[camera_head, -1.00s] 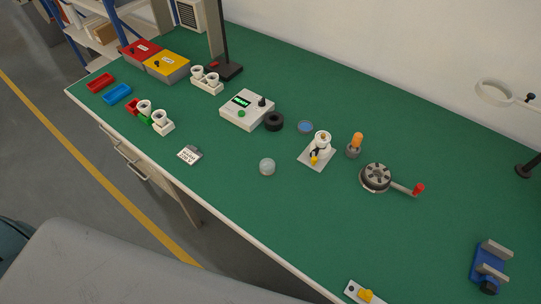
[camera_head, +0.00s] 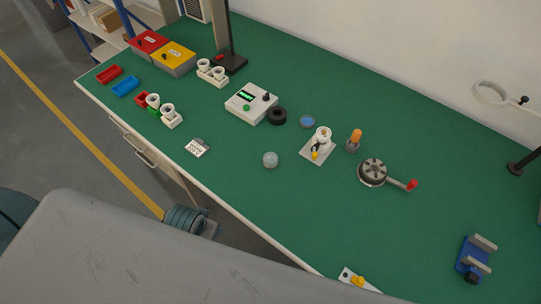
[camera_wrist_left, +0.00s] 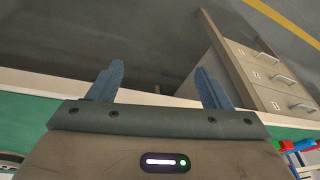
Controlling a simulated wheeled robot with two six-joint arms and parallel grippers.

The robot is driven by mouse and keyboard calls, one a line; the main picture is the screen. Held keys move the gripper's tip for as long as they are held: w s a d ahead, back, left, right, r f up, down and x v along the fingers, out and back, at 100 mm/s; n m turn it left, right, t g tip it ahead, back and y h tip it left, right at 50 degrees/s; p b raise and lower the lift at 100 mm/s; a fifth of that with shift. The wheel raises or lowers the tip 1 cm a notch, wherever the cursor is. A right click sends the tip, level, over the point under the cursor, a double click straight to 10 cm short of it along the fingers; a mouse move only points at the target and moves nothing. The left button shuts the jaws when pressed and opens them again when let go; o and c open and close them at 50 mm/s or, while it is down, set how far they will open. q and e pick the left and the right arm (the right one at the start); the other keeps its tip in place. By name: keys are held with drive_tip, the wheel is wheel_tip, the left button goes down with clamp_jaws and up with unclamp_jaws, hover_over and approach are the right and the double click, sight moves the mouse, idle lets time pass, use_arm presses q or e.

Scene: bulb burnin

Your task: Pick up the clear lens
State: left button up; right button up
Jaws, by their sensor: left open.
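The clear lens (camera_head: 270,159) is a small, pale, round, see-through piece. It sits on the green bench top near the middle of the head view, with bare mat around it. My left gripper (camera_wrist_left: 160,85) shows in the left wrist view with its two blue-grey fingers spread wide and nothing between them. It points past the bench's front edge towards the floor and drawers, away from the lens. In the head view, no gripper fingers can be made out. My right gripper is not seen.
A white socket plate (camera_head: 318,149), a blue disc (camera_head: 307,122), a black ring (camera_head: 277,116) and a tester box (camera_head: 251,103) stand behind the lens. A label card (camera_head: 197,147) lies left of it. A crank wheel (camera_head: 372,172) stands at right. The mat in front is clear.

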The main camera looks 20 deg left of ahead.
use_arm(q)
wheel_tip(320, 180, up, 10)
drive_tip(key=w+d+p, duration=0.1)
drive_tip(key=w+p, duration=0.1)
drive_tip(key=r+m+g, duration=0.1)
drive_tip(key=g, duration=0.2)
hover_over(271, 157)
drive_tip(key=shift+h, duration=0.4)
wheel_tip(271, 157, down, 5)
drive_tip(key=shift+a+r+p, duration=0.1)
drive_tip(key=shift+a+p, duration=0.05)
drive_tip(key=shift+p, duration=0.55)
drive_tip(key=shift+f, duration=0.25)
wheel_tip(271, 157, down, 4)
drive_tip(key=shift+p, duration=1.15)
drive_tip(key=shift+f, duration=0.35)
